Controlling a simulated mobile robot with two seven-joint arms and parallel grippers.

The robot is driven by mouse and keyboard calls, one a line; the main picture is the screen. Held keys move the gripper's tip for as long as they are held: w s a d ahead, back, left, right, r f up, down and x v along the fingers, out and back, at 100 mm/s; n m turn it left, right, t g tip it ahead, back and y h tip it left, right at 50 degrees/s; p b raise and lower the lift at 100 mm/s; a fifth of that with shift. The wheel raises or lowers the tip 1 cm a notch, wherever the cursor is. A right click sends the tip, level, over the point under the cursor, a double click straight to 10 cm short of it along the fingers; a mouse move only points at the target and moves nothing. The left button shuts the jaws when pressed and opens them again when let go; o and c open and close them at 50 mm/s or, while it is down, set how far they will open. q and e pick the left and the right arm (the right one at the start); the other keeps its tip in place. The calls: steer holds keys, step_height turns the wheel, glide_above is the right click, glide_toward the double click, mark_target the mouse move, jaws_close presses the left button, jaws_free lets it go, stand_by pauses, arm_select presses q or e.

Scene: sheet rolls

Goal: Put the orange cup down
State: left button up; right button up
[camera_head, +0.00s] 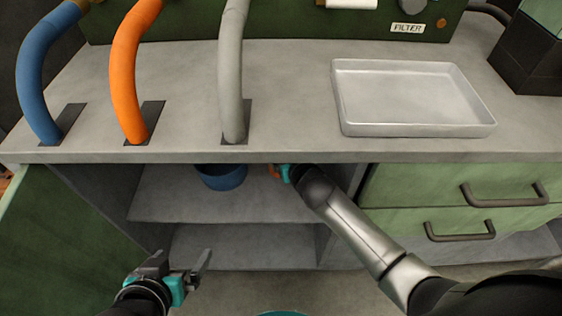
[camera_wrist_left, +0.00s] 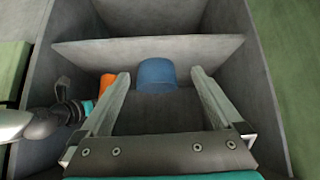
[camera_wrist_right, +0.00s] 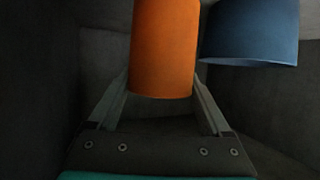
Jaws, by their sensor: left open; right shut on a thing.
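The orange cup (camera_wrist_right: 165,50) is between the fingers of my right gripper (camera_head: 282,172), which is shut on it inside the open cabinet. Only a sliver of the cup (camera_head: 273,171) shows under the counter edge in the head view, and part of it (camera_wrist_left: 107,82) shows in the left wrist view. I cannot tell whether its base touches the shelf. A blue cup (camera_head: 222,178) stands on the upper shelf beside it; it also shows in the right wrist view (camera_wrist_right: 252,35). My left gripper (camera_head: 182,262) is open and empty, in front of the cabinet, below the counter.
The cabinet's shelf (camera_head: 165,205) lies under the counter (camera_head: 285,75). A green door (camera_head: 60,245) stands open at the left; green drawers (camera_head: 400,185) are on the right. A metal tray (camera_head: 410,98) and blue, orange and grey pipes (camera_head: 122,75) are above on the counter.

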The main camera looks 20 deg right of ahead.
steer(key=shift+f, duration=0.3)
steer(key=shift+f+b, duration=0.9)
steer(key=shift+f, duration=0.1)
steer(key=shift+f+b, duration=0.35)
steer(key=shift+f, duration=0.15)
arm_select(q)
steer(key=w+d+r+t+h, duration=0.2)
steer(key=d+t+h, duration=0.1)
steer(key=d+t, duration=0.2)
steer(key=shift+d, duration=0.4)
arm_select(e)
steer(key=shift+w+f, duration=0.1)
steer(key=shift+f, duration=0.25)
arm_select(q)
steer(key=shift+f, duration=0.1)
